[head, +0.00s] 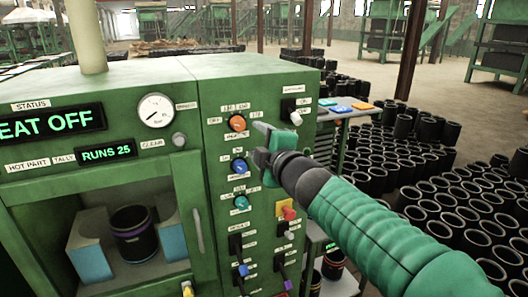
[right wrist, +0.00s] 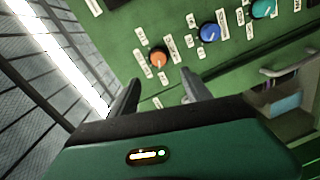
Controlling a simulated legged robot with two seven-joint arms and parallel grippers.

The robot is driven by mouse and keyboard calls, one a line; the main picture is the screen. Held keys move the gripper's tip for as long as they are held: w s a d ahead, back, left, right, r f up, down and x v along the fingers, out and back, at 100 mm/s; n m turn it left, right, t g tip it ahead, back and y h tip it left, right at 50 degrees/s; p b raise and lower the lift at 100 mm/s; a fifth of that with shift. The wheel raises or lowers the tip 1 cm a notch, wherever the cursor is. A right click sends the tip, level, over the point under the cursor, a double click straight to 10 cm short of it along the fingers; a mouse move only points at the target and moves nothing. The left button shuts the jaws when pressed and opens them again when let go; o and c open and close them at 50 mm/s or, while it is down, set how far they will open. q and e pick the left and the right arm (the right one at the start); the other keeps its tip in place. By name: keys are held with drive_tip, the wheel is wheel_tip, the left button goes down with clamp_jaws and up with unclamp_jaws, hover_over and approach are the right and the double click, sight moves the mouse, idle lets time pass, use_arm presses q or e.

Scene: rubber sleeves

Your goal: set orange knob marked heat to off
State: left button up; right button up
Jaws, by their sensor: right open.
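The orange knob (head: 237,123) is on the upper part of the green control panel, with small white labels around it. It also shows in the right wrist view (right wrist: 158,58), ahead of the gap between my fingers. The label words are too small to read surely. The left display (head: 50,122) shows "EAT OFF", cut at the picture's edge. My right gripper (head: 262,142) is open and empty, just right of and below the orange knob in the head view. In the right wrist view its two fingers (right wrist: 160,92) are apart and do not touch the knob. My left gripper is not in view.
Below the orange knob are a blue knob (head: 239,166) and a teal knob (head: 241,203). A black switch (head: 289,107) is to the right, and a red button (head: 289,213) is lower. A pressure gauge (head: 156,110) is at left. Many black sleeves (head: 425,187) stand on the floor.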

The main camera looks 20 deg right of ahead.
drive_tip(key=s, duration=0.4)
drive_tip(key=shift+r, duration=0.15)
drive_tip(key=s+f+m+g+h, duration=0.1)
drive_tip(key=s+f+m+g, duration=0.2)
drive_tip(key=f, duration=0.9)
drive_tip(key=s+f+m+g+h, duration=0.1)
drive_tip(key=s+f+m+g, duration=0.3)
drive_tip(key=f, duration=0.7)
drive_tip(key=s+a+f+m+g+y, duration=0.1)
drive_tip(key=s+f+m+g, duration=0.6)
drive_tip(key=s+f, duration=0.9)
wheel_tip(320, 180, down, 4)
drive_tip(key=shift+s+a+f+m, duration=0.15)
drive_tip(key=shift+s+a+m, duration=0.2)
drive_tip(key=shift+a+m, duration=0.45)
